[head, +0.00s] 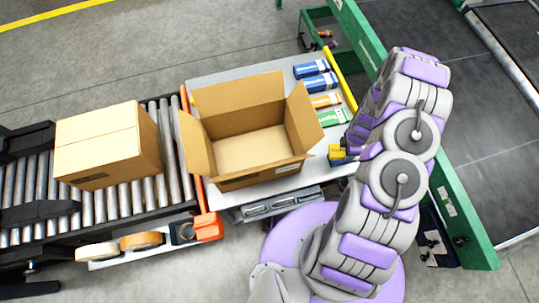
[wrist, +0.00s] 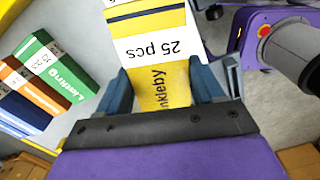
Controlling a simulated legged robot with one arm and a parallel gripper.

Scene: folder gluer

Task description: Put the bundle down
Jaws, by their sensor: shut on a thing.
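The bundle, a yellow pack with a white band reading "25 pcs" (wrist: 158,48), is between the blue fingers of my gripper (wrist: 162,92) in the wrist view. My gripper is shut on it. In the head view a yellow end of the bundle (head: 338,152) shows beside my arm, over the right end of the grey table, right of the open box; the rest is hidden by my arm. I cannot tell whether it touches the table. An open, empty cardboard box (head: 250,145) stands on the table (head: 205,83).
Blue, orange and green bundles (head: 322,92) lie in a row at the table's right; they also show in the wrist view (wrist: 55,72). A closed carton (head: 105,145) sits on the roller conveyor (head: 170,130). Tape rolls (head: 140,240) lie at its front. A green rail (head: 362,40) runs right.

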